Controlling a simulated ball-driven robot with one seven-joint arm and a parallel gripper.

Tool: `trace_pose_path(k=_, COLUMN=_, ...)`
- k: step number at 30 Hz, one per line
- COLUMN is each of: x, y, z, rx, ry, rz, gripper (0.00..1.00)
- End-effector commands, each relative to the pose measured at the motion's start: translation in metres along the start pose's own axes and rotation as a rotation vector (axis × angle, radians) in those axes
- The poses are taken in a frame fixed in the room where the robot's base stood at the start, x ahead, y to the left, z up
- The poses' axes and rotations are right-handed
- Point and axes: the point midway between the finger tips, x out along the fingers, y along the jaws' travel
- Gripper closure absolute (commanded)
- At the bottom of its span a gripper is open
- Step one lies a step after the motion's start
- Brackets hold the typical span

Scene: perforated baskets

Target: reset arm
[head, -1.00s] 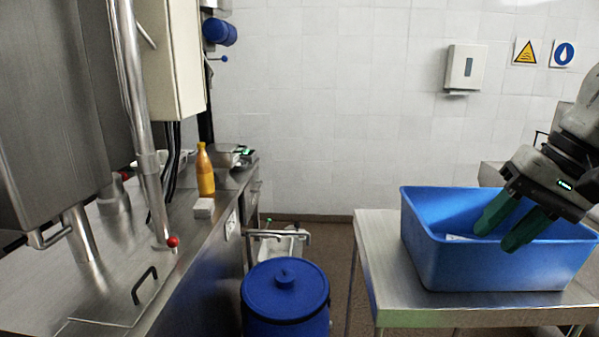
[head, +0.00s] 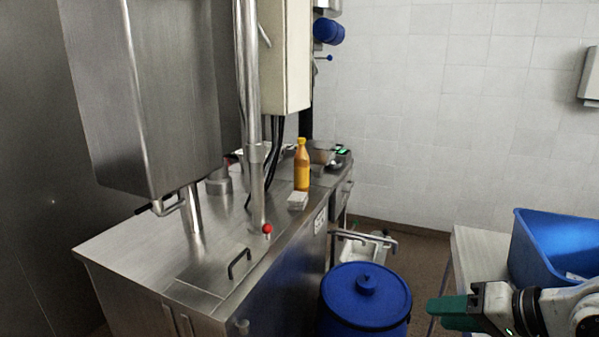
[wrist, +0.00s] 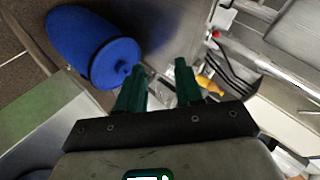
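My gripper (head: 447,312) is at the lower right of the head view, in front of the steel table and left of the blue basket, with its green fingers pointing left. In the wrist view my gripper (wrist: 160,85) shows its two green fingers spread apart with nothing held between them. The blue basket (head: 545,245) stands on the steel table (head: 477,245) at the right edge and is partly cut off. A small white item (head: 576,277) shows at the basket, partly hidden.
A blue lidded barrel (head: 365,297) stands on the floor between the table and the steel counter (head: 130,250). The counter holds a yellow bottle (head: 302,168), a small white block (head: 298,200) and a red-knobbed lever (head: 267,229). The barrel also shows in the wrist view (wrist: 85,45).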

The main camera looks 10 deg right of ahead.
Motion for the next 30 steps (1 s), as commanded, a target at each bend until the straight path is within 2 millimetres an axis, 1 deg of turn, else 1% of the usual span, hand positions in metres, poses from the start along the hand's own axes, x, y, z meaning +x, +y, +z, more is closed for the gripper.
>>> trace_pose_path(k=1, x=0.021, y=0.010, z=0.024, rx=0.000, ry=-0.027, rz=0.016, gripper=0.64)
trace_pose_path(k=2, x=0.030, y=0.017, z=0.036, rx=-0.005, ry=-0.037, rz=0.032, gripper=0.64)
trace_pose_path(k=3, x=0.041, y=0.026, z=0.054, rx=-0.015, ry=-0.052, rz=0.056, gripper=0.64)
trace_pose_path(k=5, x=0.056, y=0.043, z=0.082, rx=-0.033, ry=-0.080, rz=0.100, gripper=0.64)
trace_pose_path(k=6, x=0.064, y=0.054, z=0.102, rx=-0.047, ry=-0.103, rz=0.133, gripper=0.64)
trace_pose_path(k=8, x=0.072, y=0.073, z=0.133, rx=-0.076, ry=-0.142, rz=0.188, gripper=0.64)
trace_pose_path(k=9, x=0.076, y=0.086, z=0.155, rx=-0.099, ry=-0.173, rz=0.228, gripper=0.64)
trace_pose_path(k=11, x=0.078, y=0.106, z=0.187, rx=-0.140, ry=-0.223, rz=0.293, gripper=0.64)
trace_pose_path(k=12, x=0.076, y=0.120, z=0.209, rx=-0.172, ry=-0.260, rz=0.338, gripper=0.64)
trace_pose_path(k=13, x=0.073, y=0.131, z=0.224, rx=-0.197, ry=-0.288, rz=0.373, gripper=0.64)
trace_pose_path(k=15, x=0.064, y=0.155, z=0.256, rx=-0.262, ry=-0.354, rz=0.451, gripper=0.64)
trace_pose_path(k=18, x=0.045, y=0.185, z=0.290, rx=-0.353, ry=-0.439, rz=0.550, gripper=0.64)
trace_pose_path(k=21, x=0.027, y=0.206, z=0.310, rx=-0.427, ry=-0.503, rz=0.624, gripper=0.64)
trace_pose_path(k=23, x=0.019, y=0.214, z=0.317, rx=-0.458, ry=-0.528, rz=0.653, gripper=0.64)
trace_pose_path(k=30, x=0.019, y=0.214, z=0.317, rx=-0.458, ry=-0.528, rz=0.653, gripper=0.64)
